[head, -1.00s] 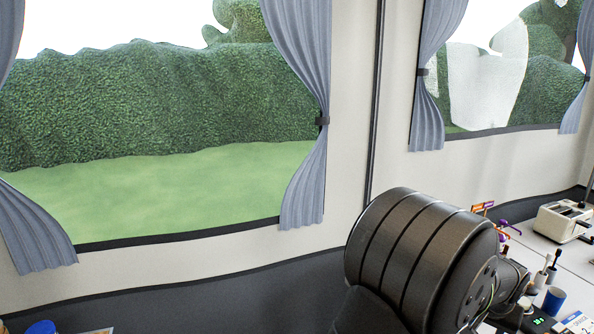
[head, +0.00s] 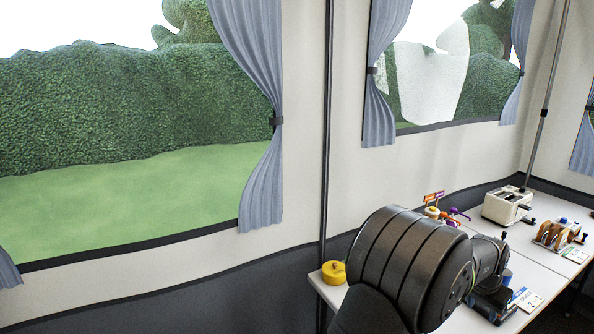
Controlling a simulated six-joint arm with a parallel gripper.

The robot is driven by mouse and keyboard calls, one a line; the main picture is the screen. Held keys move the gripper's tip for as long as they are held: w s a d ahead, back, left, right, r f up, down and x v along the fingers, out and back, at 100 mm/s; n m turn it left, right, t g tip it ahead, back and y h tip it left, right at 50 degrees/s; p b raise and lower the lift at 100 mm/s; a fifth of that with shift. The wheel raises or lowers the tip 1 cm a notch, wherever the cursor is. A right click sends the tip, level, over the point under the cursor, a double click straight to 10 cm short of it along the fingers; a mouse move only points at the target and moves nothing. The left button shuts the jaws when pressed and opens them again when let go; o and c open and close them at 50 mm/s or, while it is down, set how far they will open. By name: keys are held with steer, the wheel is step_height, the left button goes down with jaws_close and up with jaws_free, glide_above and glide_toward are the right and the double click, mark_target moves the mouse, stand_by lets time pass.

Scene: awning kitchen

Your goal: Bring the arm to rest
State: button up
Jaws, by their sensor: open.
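My arm's large dark link fills the lower middle of the head view, with a smaller dark link reaching right from it above the white table (head: 462,322). My gripper's fingers cannot be made out; they are out of the picture or hidden behind the arm. Nothing is seen held.
A yellow round container (head: 333,273) sits at the table's left end. Behind the arm are an orange and purple item (head: 434,209) and a cream toaster-like device (head: 507,206). A wooden rack (head: 556,236) and a printed card (head: 527,299) are on the right. Parts of the table are hidden.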

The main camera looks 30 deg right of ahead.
steer(key=w+d+f, duration=0.3)
steer(key=w+f, duration=0.4)
steer(key=w, duration=0.4)
steer(key=shift+w+d+f+m, duration=0.25)
steer(key=shift+d+f+m, duration=0.05)
steer(key=shift+m, duration=0.1)
steer(key=s+a+r, duration=0.3)
steer(key=s+r, duration=0.5)
steer(key=s, duration=0.4)
steer(key=shift+w+a+r+n+t, duration=0.1)
steer(key=shift+a+r+n+t, duration=0.1)
steer(key=shift+a+n, duration=0.5)
steer(key=shift+w+a+r+n+t, duration=0.15)
steer(key=shift+a+n, duration=0.15)
steer(key=shift+a, duration=0.65)
steer(key=shift+s+a+r+n+t, duration=0.1)
steer(key=shift+a+r+n, duration=0.1)
steer(key=shift+a+n, duration=0.5)
steer(key=shift+w+m, duration=0.1)
steer(key=shift+m, duration=0.2)
